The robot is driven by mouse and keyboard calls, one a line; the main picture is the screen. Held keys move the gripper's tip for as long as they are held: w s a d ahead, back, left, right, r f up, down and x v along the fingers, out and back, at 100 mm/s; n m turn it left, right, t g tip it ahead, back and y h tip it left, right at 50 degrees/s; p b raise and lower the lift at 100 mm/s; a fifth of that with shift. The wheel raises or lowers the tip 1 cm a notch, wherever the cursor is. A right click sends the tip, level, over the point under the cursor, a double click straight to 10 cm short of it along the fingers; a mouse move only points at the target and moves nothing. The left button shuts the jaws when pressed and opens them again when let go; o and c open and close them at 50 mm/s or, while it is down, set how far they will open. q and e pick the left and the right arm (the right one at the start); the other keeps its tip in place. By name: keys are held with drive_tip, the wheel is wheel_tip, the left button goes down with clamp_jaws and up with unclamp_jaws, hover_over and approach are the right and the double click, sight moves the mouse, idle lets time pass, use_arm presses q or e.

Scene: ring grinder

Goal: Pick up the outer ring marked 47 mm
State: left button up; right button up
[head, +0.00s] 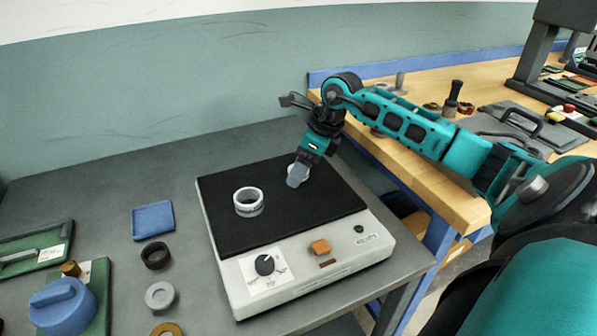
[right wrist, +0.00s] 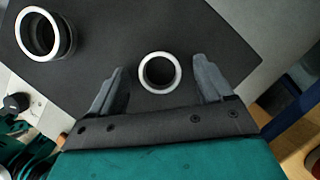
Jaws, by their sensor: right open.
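Two pale metal rings are on the black top of the grinder. The larger ring (head: 249,211) lies left of centre and also shows at the upper left of the right wrist view (right wrist: 20,36). The smaller ring (head: 291,170) is mostly hidden behind my right gripper (head: 297,178) in the head view. In the right wrist view the smaller ring (right wrist: 159,90) lies between the two spread grey fingers of my right gripper (right wrist: 159,64), with a gap on each side. No 47 mm marking is readable on either ring. My left gripper is not in view.
The grinder's white front panel (head: 372,254) has a black knob (head: 265,265) and an orange switch (head: 320,246). Left of it are a blue pad (head: 153,220), a dark ring (head: 156,263) and a grey ring (head: 151,297). A wooden bench (head: 430,185) stands right.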

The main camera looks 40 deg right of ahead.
drive_tip(key=c, duration=1.2)
drive_tip(key=shift+r, duration=0.1)
